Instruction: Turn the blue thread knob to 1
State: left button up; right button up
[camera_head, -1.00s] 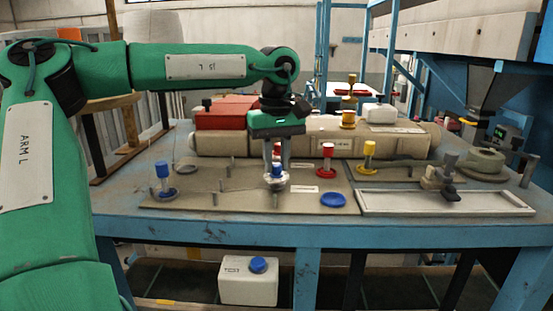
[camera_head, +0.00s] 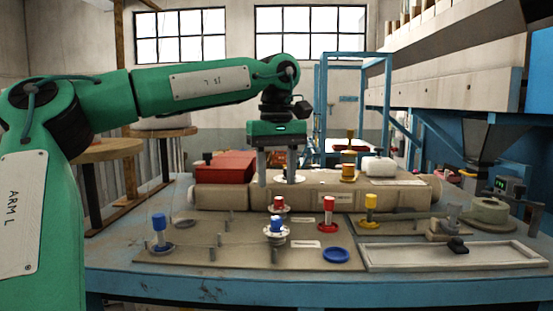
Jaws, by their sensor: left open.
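A blue knob (camera_head: 276,226) stands upright on a pale round dial in the middle of the panel. Its markings are too small to read, so I cannot tell its setting. Another blue-topped post (camera_head: 159,228) stands on a blue base at the panel's left. My left gripper (camera_head: 278,180) is open and empty, pointing down, above and apart from the middle blue knob. Its fingers appear in front of the tan machine body. My right gripper is not in view.
A red knob (camera_head: 278,203) stands just behind the middle blue knob. Another red knob (camera_head: 328,214) and a yellow knob (camera_head: 371,208) stand to the right. A flat blue disc (camera_head: 336,255) lies in front. A pale tray (camera_head: 452,255) lies at right. Thin pegs stand on the panel.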

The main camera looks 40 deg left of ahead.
pick_arm(q)
jog(key=shift+r+b, duration=0.3)
jog(key=shift+r, duration=2.35)
